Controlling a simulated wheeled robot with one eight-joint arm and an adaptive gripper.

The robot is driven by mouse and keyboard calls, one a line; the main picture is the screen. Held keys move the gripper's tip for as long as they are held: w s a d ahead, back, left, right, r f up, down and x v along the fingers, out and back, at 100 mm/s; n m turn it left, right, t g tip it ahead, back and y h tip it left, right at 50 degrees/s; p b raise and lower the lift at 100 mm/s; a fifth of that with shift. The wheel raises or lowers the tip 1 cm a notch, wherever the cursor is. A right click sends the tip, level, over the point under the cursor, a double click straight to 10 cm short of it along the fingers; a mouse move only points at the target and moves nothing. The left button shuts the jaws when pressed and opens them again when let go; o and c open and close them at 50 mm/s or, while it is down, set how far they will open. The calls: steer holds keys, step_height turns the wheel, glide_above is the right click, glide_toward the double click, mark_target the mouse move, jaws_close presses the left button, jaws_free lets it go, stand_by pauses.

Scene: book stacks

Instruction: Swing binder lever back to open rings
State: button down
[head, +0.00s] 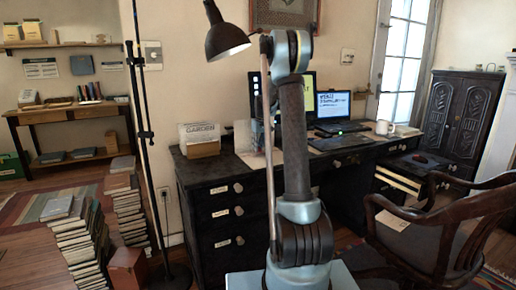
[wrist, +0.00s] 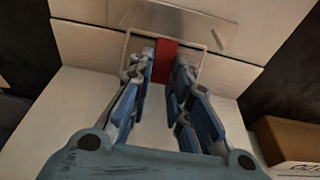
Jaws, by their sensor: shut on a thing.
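In the wrist view a pale, open binder (wrist: 85,45) lies under my gripper (wrist: 164,58). A thin wire frame rises around the fingertips, and a clear plate (wrist: 185,28) lies beyond them. A flat red piece, which looks like the binder lever (wrist: 165,62), sits between the two blue-padded fingers, and the gripper is shut on it. I cannot tell whether the rings are open. In the head view my arm hides the gripper and most of the binder.
The dark desk (head: 215,182) carries a box marked GARDEN (head: 201,140) left of my arm; a brown box (wrist: 290,140) shows in the wrist view. A lamp (head: 226,38) hangs above. Laptop (head: 333,106), mug (head: 382,127) and chair (head: 425,225) are to the right. Book stacks (head: 80,235) stand left.

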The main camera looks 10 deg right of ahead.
mark_target(260, 151)
stand_by(0.3)
steer(key=c, duration=1.8)
jaws_free()
steer(key=shift+o, duration=0.2)
steer(key=v, duration=1.1)
steer(key=shift+r, duration=0.45)
